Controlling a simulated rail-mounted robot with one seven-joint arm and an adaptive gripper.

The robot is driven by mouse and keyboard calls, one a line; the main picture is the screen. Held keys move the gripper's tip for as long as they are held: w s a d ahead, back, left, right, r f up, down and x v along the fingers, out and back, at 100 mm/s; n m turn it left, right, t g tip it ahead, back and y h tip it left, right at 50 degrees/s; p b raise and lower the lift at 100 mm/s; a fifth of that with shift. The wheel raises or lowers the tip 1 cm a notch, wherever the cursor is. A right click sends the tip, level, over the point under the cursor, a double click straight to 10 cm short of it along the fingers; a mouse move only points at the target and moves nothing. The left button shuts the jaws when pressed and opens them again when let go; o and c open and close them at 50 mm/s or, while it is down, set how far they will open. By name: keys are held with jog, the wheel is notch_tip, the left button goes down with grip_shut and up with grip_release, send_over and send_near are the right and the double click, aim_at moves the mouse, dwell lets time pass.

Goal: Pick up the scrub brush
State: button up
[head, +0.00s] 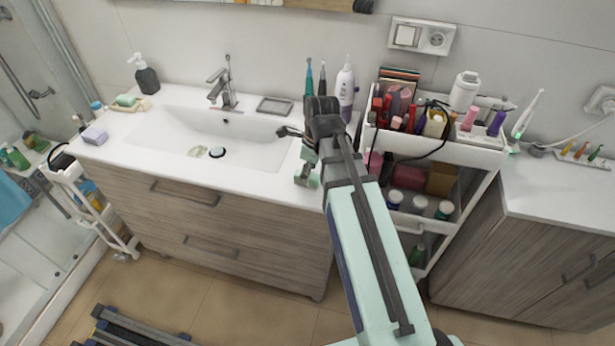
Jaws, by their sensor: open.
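My gripper (306,158) is open over the right front part of the white washbasin counter (245,185). It is small and dark in the head view, and my arm hides part of the counter behind it. A small grey and pale green piece (308,179) shows just below it at the counter's front edge. I cannot tell whether that is the scrub brush or part of my gripper. I cannot pick out the scrub brush with certainty anywhere else. Nothing is clearly held in the gripper.
The faucet (222,88) and a grey soap dish (275,106) stand behind the basin. Toothbrushes (316,78) and a white bottle (345,88) stand behind my gripper. A crowded cosmetics cart (480,153) is close on the right.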

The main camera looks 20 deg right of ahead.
jog(key=shift+a+f, duration=0.1)
jog(key=shift+f, duration=0.75)
grip_shut()
jog(key=shift+w+r, duration=0.1)
jog(key=shift+r, duration=0.1)
notch_tip(320, 180, up, 20)
jog(key=b, duration=0.3)
jog(key=shift+f, duration=0.15)
